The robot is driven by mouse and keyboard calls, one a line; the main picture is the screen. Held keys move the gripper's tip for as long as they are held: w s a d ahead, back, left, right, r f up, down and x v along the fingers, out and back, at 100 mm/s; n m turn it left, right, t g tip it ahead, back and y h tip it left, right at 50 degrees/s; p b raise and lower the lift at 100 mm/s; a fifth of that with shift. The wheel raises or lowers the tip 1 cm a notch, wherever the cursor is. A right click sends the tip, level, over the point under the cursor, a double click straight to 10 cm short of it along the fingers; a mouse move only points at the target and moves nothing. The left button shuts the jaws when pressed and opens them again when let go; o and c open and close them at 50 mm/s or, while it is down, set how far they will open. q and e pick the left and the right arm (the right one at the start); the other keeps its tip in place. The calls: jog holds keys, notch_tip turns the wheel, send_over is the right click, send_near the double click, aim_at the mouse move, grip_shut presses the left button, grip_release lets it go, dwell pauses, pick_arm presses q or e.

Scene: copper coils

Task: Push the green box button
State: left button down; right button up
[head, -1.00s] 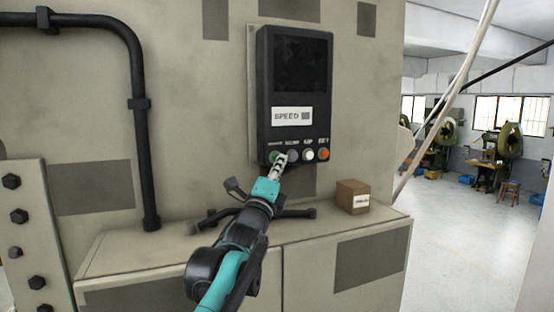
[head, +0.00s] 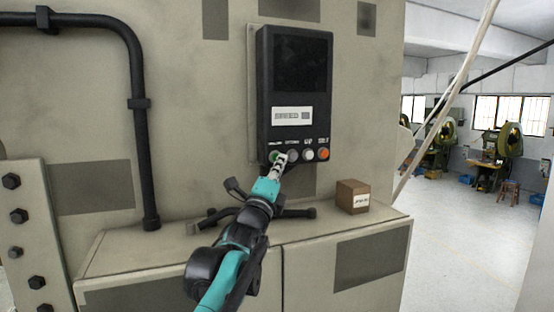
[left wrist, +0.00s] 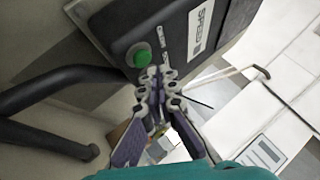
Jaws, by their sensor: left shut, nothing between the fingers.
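The black control box (head: 294,85) is mounted on the machine wall, with a dark screen, a SPEED label and a row of buttons along its lower edge. The green button (head: 275,156) is the leftmost, partly hidden by my gripper. It shows clearly in the left wrist view (left wrist: 138,56), just beyond and left of the fingertips. My left gripper (head: 280,158) is shut and empty at the lower left of the box, its tips very near the green button. I cannot tell whether they touch it. My right gripper is not in view.
Grey, white and orange (head: 323,154) buttons sit right of the green one. A small brown box (head: 352,196) and black handles (head: 297,212) are on the ledge (head: 160,245) below. A black pipe (head: 141,110) runs down the wall at left.

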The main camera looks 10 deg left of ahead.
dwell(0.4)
pick_arm(q)
jog(key=shift+w+a, duration=0.25)
jog(key=shift+w, duration=0.1)
jog(key=shift+w+a, duration=0.25)
jog(key=shift+w, duration=0.1)
dwell(0.8)
jog(key=shift+s+d, duration=0.45)
jog(key=shift+s, duration=0.35)
jog(key=shift+s+d, duration=0.7)
jog(key=shift+s, duration=0.3)
jog(key=shift+s+d, duration=0.7)
jog(key=shift+s, duration=0.3)
